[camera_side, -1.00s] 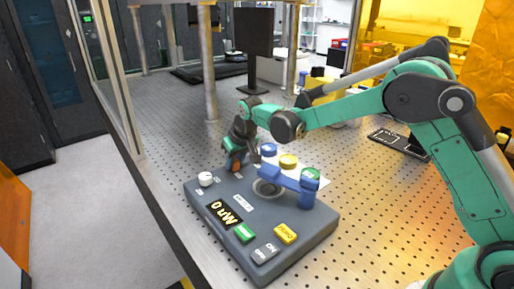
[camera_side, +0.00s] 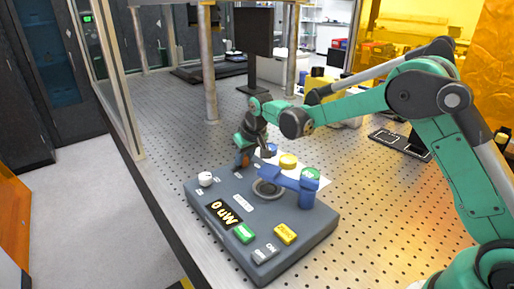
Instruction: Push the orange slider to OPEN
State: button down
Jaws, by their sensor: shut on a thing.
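A dark grey panel (camera_side: 222,246) lies on the perforated metal table. The orange slider (camera_side: 240,161) sits at the panel's back edge, partly hidden by my gripper. My gripper (camera_side: 245,156) points down at the slider and is shut on it. Any OPEN marking by the slider is too small or hidden to read.
The panel also carries a white knob (camera_side: 205,179), a lit display (camera_side: 226,213), a green button (camera_side: 243,233), a yellow button (camera_side: 285,234), a grey rocker switch (camera_side: 265,253) and a blue arm piece (camera_side: 291,180). Blue, yellow and green round pieces stand behind it.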

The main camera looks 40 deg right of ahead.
aim_at(258, 167)
jog(key=shift+d, duration=1.25)
jog(key=c, duration=0.6)
grip_release()
jog(key=shift+c, duration=0.2)
jog(key=shift+r, duration=0.15)
jog(key=shift+v, duration=2.7)
jog(key=shift+s, duration=0.1)
